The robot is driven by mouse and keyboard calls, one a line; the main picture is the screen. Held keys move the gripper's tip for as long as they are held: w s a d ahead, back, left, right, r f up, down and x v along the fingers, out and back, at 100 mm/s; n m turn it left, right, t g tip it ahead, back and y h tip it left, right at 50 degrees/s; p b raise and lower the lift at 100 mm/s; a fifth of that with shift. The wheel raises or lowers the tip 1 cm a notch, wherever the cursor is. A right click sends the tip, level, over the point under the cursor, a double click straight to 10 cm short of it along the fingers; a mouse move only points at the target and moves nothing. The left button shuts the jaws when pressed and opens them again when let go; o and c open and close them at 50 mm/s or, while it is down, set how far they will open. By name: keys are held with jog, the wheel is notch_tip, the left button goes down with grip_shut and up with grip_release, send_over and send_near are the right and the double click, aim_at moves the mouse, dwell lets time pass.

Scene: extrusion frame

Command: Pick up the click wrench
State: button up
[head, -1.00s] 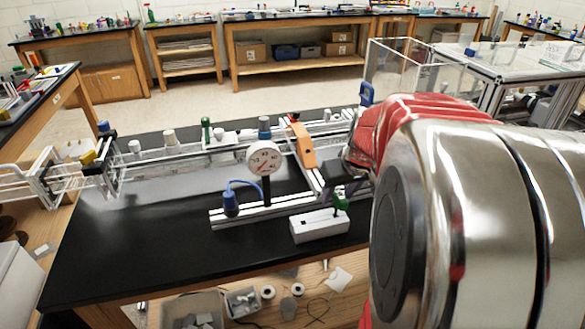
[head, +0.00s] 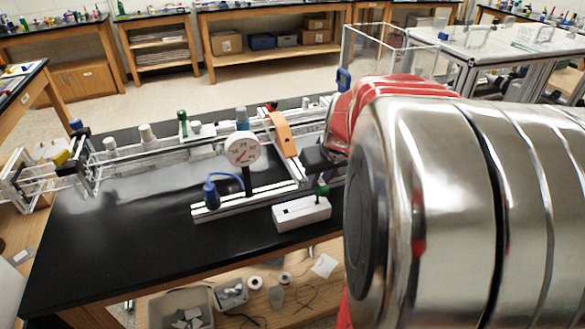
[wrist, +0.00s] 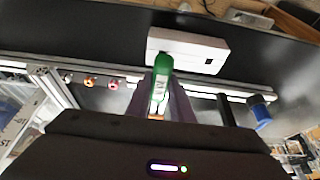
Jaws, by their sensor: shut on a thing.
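The click wrench, which I take to be the green-handled tool with a pale label (wrist: 160,84), sits between the two fingers of my gripper (wrist: 160,104) in the wrist view. The fingers are shut on it. In the head view its green end (head: 321,188) shows just below my dark gripper (head: 322,163), beside the white box (head: 301,213). The rest of the tool is hidden by the gripper. I cannot tell whether it touches the box or rail.
A round dial gauge (head: 243,150) stands left of the gripper, with a blue-capped part (head: 211,194) near it on the aluminium rail (head: 235,208). An orange bracket (head: 281,133) is close behind. The black tabletop (head: 120,245) is clear at the front left.

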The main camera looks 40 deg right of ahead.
grip_shut()
notch_tip(320, 180, up, 10)
dwell(0.5)
jog(key=shift+o, duration=2.3)
grip_release()
grip_shut()
jog(key=shift+r, duration=0.1)
notch_tip(320, 180, up, 6)
jog(key=shift+r, duration=0.15)
